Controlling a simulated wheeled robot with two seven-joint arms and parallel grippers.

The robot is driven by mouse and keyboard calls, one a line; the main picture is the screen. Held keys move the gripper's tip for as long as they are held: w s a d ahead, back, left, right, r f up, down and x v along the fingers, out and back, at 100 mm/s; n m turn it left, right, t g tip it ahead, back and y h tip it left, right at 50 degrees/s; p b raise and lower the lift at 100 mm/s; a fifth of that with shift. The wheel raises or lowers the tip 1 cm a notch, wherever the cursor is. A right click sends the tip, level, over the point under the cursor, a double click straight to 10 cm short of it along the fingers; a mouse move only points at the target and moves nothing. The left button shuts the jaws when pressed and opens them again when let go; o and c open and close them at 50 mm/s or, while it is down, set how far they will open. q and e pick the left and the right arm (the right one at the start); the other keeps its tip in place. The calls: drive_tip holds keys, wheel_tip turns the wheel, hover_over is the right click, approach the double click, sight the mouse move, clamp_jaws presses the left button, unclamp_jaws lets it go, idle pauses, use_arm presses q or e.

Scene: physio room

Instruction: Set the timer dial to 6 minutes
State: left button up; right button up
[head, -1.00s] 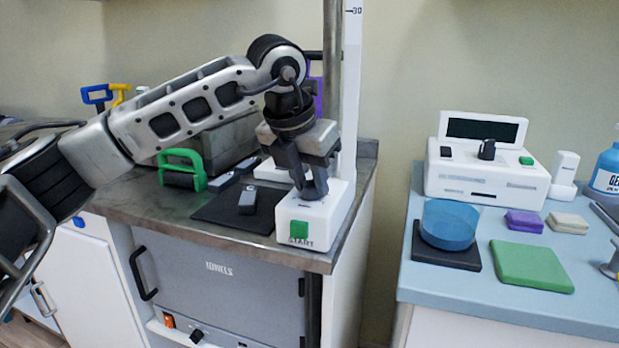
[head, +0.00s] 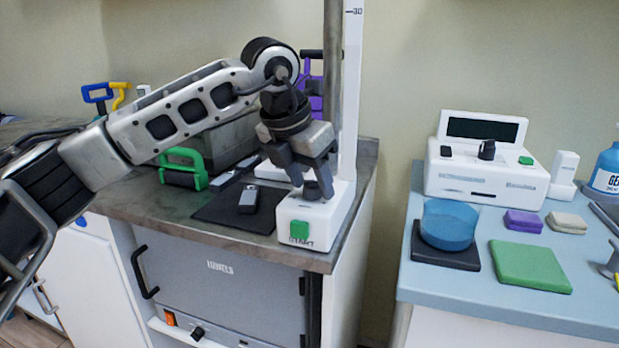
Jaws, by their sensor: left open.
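The timer is a white box (head: 320,222) at the front right corner of the metal counter, with a green START button (head: 299,230) on its front. Its dark dial (head: 317,189) sits on top and shows below my left gripper (head: 311,183). The left gripper points down with its fingers apart, over and around the dial. I cannot tell whether the fingers touch it. The dial's marks are too small or hidden to read. My right gripper is not in view.
A black mat (head: 232,211) with a small grey device (head: 248,198) lies left of the timer. A green-handled object (head: 183,168) stands further left. A vertical pole (head: 349,90) rises behind the timer. A blue table (head: 425,283) at right holds a white console (head: 486,178).

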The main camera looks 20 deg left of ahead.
use_arm(q)
drive_tip(key=p+v, duration=0.1)
drive_tip(key=v, duration=1.5)
drive_tip(key=shift+p, duration=0.4)
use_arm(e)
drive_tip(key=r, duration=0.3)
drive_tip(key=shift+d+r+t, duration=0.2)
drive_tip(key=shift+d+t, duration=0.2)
use_arm(q)
drive_tip(key=shift+d, duration=0.1)
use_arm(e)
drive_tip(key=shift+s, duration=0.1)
